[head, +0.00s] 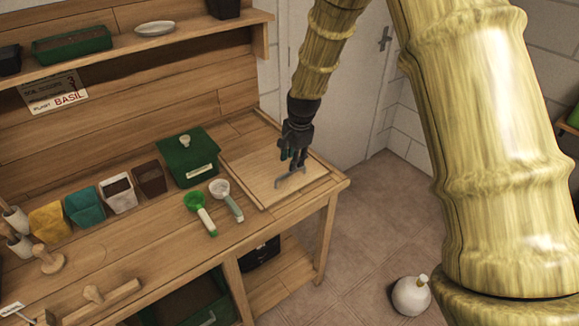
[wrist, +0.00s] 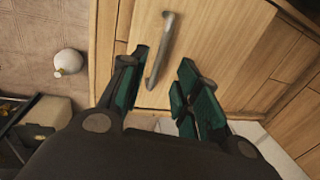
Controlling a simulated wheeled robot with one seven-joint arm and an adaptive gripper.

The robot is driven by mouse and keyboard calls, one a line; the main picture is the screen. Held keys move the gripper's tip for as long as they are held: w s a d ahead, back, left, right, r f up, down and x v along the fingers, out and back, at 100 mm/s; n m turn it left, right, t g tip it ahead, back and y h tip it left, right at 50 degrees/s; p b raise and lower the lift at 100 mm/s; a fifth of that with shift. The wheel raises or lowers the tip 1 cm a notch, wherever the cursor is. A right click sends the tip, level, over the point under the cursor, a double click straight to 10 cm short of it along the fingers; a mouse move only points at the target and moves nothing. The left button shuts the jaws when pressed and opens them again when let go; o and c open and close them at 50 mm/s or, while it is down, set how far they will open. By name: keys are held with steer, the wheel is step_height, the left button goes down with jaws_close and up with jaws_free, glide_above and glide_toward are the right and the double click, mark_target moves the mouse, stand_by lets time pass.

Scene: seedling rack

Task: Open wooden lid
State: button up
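The wooden lid (head: 262,178) is a flat light panel set in the right end of the workbench, and it lies closed. It carries a grey metal bar handle (head: 291,177). In the wrist view the lid (wrist: 212,40) fills the upper middle and its handle (wrist: 159,52) runs slanted between my fingers, closer to the left one. My gripper (head: 292,158) is above the lid near the handle, pointing down. Its green-padded fingers (wrist: 163,85) are spread apart. I cannot tell whether the fingertips are level with the handle.
A green box with a knobbed lid (head: 187,157) stands left of the wooden lid. A green scoop (head: 201,212) and a white scoop (head: 226,200) lie in front of it. Several small pots line the bench. A white round bottle (head: 411,295) stands on the floor.

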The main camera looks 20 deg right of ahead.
mark_target(290, 173)
steer(key=shift+w+a+f+p, duration=0.15)
steer(key=shift+f+p, duration=0.1)
steer(key=shift+f, duration=0.65)
steer(key=shift+w+f+p, duration=0.1)
steer(key=shift+f+p, duration=0.1)
steer(key=shift+f, duration=0.75)
steer(key=shift+w+a+f+p, duration=0.15)
steer(key=shift+f+p, duration=0.1)
steer(key=shift+f, duration=0.65)
jaws_close()
